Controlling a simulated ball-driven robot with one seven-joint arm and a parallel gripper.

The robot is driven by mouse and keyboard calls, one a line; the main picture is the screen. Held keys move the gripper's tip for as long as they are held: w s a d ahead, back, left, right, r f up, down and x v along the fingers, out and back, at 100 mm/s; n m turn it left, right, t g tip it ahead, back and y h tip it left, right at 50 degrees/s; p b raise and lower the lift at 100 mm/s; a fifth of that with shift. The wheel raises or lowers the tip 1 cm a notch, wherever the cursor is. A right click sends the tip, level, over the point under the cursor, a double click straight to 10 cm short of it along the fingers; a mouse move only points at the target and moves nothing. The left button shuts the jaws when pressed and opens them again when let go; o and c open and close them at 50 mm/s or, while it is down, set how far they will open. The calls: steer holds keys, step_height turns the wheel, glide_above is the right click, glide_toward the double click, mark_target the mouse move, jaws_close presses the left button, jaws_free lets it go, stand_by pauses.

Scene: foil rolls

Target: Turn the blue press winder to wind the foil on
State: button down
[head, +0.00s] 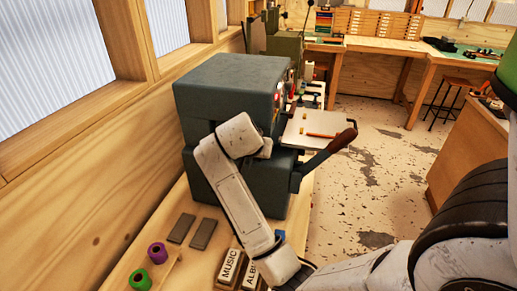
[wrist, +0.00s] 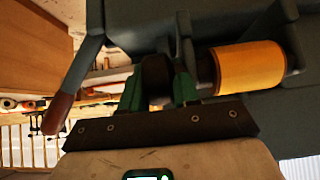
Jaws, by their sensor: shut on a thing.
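The blue-grey press (head: 225,85) stands on the wooden bench, and its dark body also fills the top of the wrist view (wrist: 140,25). In the wrist view, my gripper (wrist: 157,92) has its green fingers on either side of a dark round winder knob (wrist: 156,72), shut on it. A gold foil roll (wrist: 250,68) sits on the same line just right of the knob, held by dark brackets. In the head view my white arm reaches across the press front, and the fingers and knob cannot be made out.
The press lever's brown handle (head: 341,141) sticks out right of the press; it also shows left of my gripper (wrist: 58,113). A pale plate (head: 318,131) lies beyond it. Purple (head: 157,253) and green (head: 139,279) rolls, dark bars (head: 202,234) and a MUSIC block (head: 228,267) lie in front.

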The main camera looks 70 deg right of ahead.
steer(key=c, duration=0.9)
jaws_free()
steer(key=shift+v, duration=5.4)
steer(key=shift+f, duration=0.1)
